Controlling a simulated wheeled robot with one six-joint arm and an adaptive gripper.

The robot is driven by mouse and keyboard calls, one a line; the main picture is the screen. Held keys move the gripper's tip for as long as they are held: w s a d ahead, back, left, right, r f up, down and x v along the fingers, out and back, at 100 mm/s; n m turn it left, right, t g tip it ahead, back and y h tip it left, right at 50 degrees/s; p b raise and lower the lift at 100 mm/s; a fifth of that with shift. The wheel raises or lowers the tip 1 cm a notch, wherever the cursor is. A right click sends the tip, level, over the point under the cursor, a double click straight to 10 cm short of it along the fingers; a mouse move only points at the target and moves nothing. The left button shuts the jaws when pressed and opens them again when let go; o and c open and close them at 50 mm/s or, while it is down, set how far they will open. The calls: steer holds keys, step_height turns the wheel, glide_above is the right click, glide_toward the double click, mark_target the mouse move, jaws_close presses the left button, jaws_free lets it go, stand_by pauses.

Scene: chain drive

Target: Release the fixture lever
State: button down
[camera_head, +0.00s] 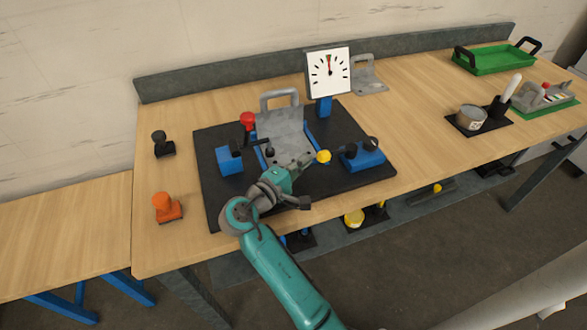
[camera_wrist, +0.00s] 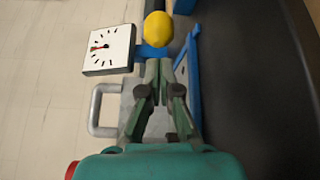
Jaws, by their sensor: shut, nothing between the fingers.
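A yellow ball knob (camera_head: 323,156) shows at the front of the black fixture board (camera_head: 212,193). My gripper (camera_head: 311,158) is shut and empty, its tips close to the left of this knob. In the wrist view the knob (camera_wrist: 158,28) lies just beyond the closed fingertips (camera_wrist: 159,66); whether they touch is unclear. A red knob (camera_head: 247,119) stands on the fixture's left side. A grey plate with a loop handle (camera_head: 281,130) sits between them, partly hidden by my arm. The frames do not show which knob belongs to the fixture lever.
Blue blocks with black parts stand left (camera_head: 229,160) and right (camera_head: 364,158) on the board. A white dial (camera_head: 328,74) stands behind. An orange piece (camera_head: 166,207) and a black-knobbed piece (camera_head: 163,145) stand at left. A green tray (camera_head: 494,59) is far right.

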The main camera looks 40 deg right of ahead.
mark_target(337, 153)
steer(key=shift+x, duration=1.8)
steer(key=shift+s+t, duration=0.1)
steer(key=shift+t, duration=0.2)
